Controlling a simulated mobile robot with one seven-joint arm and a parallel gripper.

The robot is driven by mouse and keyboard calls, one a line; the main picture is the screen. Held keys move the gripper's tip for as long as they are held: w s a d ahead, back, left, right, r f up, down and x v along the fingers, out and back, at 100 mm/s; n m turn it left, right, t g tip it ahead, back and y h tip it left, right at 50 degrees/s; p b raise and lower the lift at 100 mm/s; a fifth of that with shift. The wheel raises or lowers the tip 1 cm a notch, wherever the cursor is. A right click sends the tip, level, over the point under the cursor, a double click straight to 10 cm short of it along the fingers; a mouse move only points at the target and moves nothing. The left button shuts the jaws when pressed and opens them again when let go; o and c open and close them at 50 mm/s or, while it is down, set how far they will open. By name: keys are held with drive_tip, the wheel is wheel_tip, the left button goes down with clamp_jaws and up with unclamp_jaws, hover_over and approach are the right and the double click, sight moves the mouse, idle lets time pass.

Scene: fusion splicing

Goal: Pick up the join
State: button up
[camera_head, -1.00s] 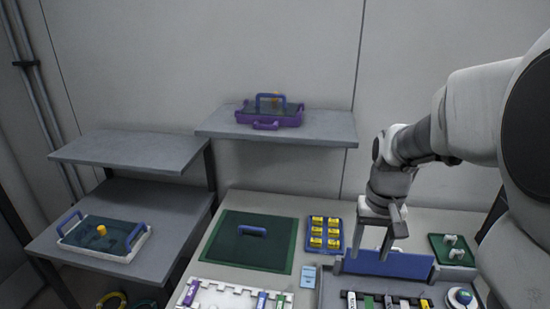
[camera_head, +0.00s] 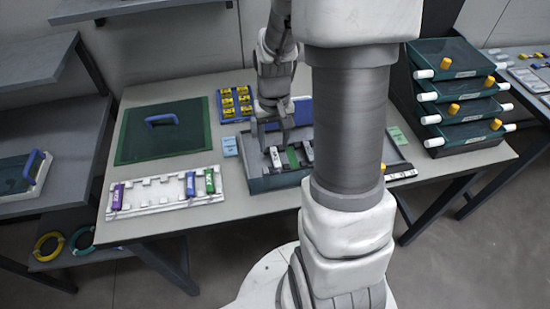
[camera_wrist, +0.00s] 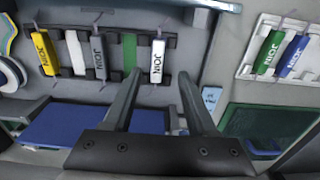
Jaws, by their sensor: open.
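A white block marked JOIN (camera_wrist: 158,60) stands in a slotted rack in the wrist view; in the head view it is the white block (camera_head: 275,157) in the grey tray (camera_head: 262,184). My gripper (camera_wrist: 160,76) is open, its two fingers on either side of the white block's near end, with nothing held. In the head view my gripper (camera_head: 272,140) is above the tray's left part. A grey block (camera_wrist: 98,55), also lettered, and a yellow lettered block (camera_wrist: 44,52) stand farther left in the wrist view. Whether the fingers touch the white block cannot be told.
A white rack (camera_head: 150,205) holds purple, blue and green blocks to the left. A green board (camera_head: 135,148) with a blue handle and a blue tray (camera_head: 221,112) of yellow pieces lie behind. Stacked green drawers (camera_head: 455,55) stand at right. My arm hides part of the grey tray.

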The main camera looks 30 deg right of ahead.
sight(275, 154)
drive_tip(key=f, duration=0.3)
drive_tip(key=f+b, duration=0.1)
drive_tip(key=f, duration=0.1)
drive_tip(key=shift+w+d, duration=0.35)
clamp_jaws()
